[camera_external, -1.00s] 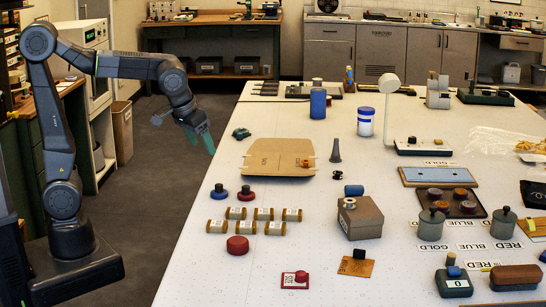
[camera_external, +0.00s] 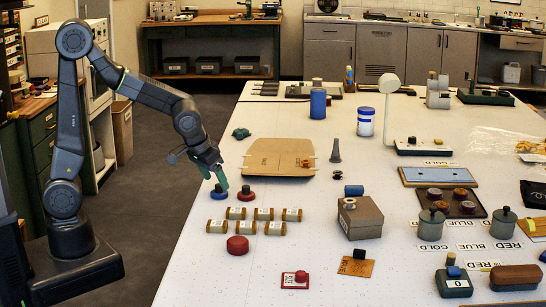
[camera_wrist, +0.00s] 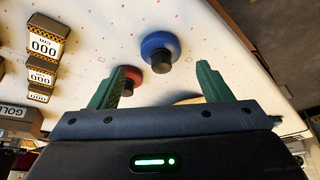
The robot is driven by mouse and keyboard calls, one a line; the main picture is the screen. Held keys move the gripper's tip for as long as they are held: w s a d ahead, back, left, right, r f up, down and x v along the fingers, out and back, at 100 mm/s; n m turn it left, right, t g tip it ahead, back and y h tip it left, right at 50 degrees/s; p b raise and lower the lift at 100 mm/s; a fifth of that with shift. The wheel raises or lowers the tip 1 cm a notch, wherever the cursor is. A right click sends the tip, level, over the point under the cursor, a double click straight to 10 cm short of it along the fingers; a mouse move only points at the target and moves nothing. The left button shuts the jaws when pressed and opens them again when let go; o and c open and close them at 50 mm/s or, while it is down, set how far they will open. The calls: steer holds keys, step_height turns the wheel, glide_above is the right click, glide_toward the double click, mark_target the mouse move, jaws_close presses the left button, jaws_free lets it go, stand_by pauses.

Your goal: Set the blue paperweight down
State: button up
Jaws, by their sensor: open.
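The blue paperweight (camera_external: 219,194), a disc with a dark knob, sits flat on the white table near its left edge. It also shows in the wrist view (camera_wrist: 153,41), just beyond my fingertips. My gripper (camera_external: 214,177) hangs low over it, its green fingers pointing down and slightly overlapping it in the external view. In the wrist view the fingers of my gripper (camera_wrist: 162,78) are spread apart with nothing held between them. I cannot tell whether a finger touches the paperweight.
A red paperweight (camera_external: 246,195) stands close to the right of the blue one, and it shows in the wrist view (camera_wrist: 131,73). A brown board (camera_external: 277,164) lies behind. The table's left edge is close.

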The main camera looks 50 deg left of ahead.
mark_target(219, 185)
steer(key=shift+x, duration=1.95)
steer(key=shift+w+a, duration=0.1)
steer(key=shift+w, duration=0.05)
steer(key=shift+r, duration=0.1)
steer(key=c, duration=1.3)
